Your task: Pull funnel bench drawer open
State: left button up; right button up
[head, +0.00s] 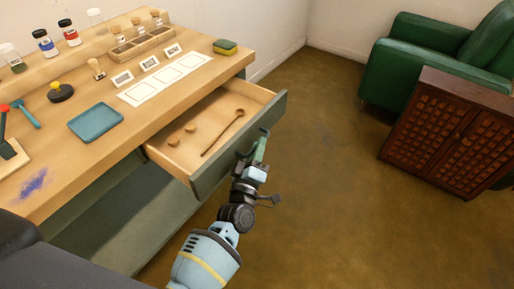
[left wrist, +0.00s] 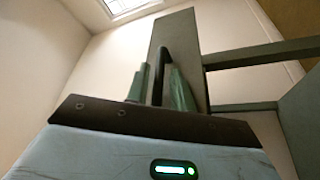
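The bench drawer (head: 215,174) is pulled well out from under the wooden bench top (head: 85,165). Its inside shows a wooden spoon and small round pieces. My left gripper (head: 260,149) is at the outer face of the grey-green drawer front. In the left wrist view the black drawer handle (left wrist: 162,65) stands between my two green fingertips (left wrist: 159,88), which look closed on it. The drawer front (left wrist: 186,45) rises behind it. My right gripper is not in view.
On the bench top are a blue tray (head: 95,122), a white card strip (head: 166,80), a wooden rack (head: 140,44), jars and a sponge (head: 225,46). A brown cabinet (head: 440,130) and green armchair (head: 425,60) stand at right. The floor between is clear.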

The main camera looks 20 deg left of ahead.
pick_arm(q)
jog(key=shift+o, duration=0.7)
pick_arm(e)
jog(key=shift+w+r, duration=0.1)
pick_arm(q)
jog(key=v, duration=0.7)
jog(key=shift+s, duration=0.4)
jog(key=shift+f, duration=0.1)
